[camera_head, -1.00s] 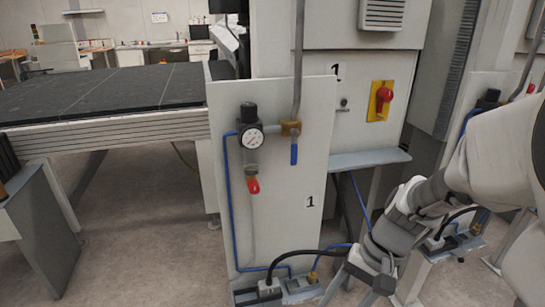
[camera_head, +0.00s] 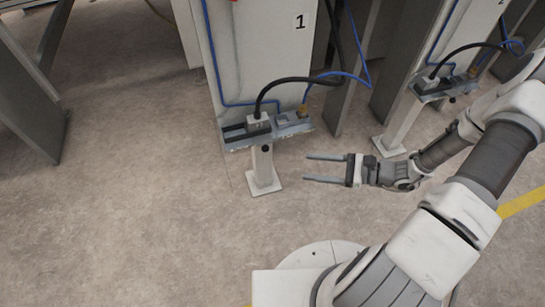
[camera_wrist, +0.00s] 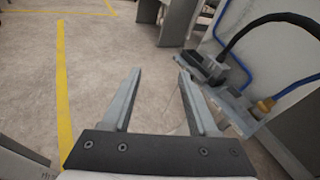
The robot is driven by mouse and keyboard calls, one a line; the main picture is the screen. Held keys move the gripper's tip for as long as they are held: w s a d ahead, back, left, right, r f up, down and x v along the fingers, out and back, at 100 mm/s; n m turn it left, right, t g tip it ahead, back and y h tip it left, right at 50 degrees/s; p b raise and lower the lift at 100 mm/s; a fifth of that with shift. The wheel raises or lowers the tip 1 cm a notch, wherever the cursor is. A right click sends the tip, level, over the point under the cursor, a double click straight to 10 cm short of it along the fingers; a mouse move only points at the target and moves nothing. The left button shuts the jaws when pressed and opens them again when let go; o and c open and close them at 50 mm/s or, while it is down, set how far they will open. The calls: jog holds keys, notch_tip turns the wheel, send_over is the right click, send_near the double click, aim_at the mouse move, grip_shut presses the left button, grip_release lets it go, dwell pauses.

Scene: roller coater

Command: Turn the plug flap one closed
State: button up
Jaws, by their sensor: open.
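In the head view, a grey socket strip (camera_head: 235,144) is mounted low on the panel marked 1 (camera_head: 268,60). A grey plug (camera_head: 257,123) with a thick black cable sits on it. A small grey piece beside the plug, perhaps the plug flap (camera_head: 284,119), is too small to tell open from closed. My gripper (camera_head: 306,168) is open and empty, to the right of and below the strip in the picture, pointing left. In the wrist view my gripper (camera_wrist: 160,76) has both fingers apart; the plug (camera_wrist: 234,70) and strip (camera_wrist: 240,112) are at the right.
A brass fitting (camera_head: 303,110) with a blue hose is at the strip's right end. A white post with a foot plate (camera_head: 263,186) stands below it. A second strip (camera_head: 432,93) is on panel 2 at the right. The floor in front is clear.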

notch_tip(320, 180, down, 10)
jog(key=w+d+m+t+h+b, duration=0.1)
jog(key=d+m+t+b, duration=0.15)
jog(key=m+t, duration=0.5)
jog(key=m+b, duration=0.1)
jog(key=b, duration=0.4)
send_near(268, 150)
jog(key=shift+h, duration=0.3)
jog(key=x, duration=0.9)
jog(key=shift+r, duration=0.15)
jog(key=shift+s, duration=0.1)
grip_shut()
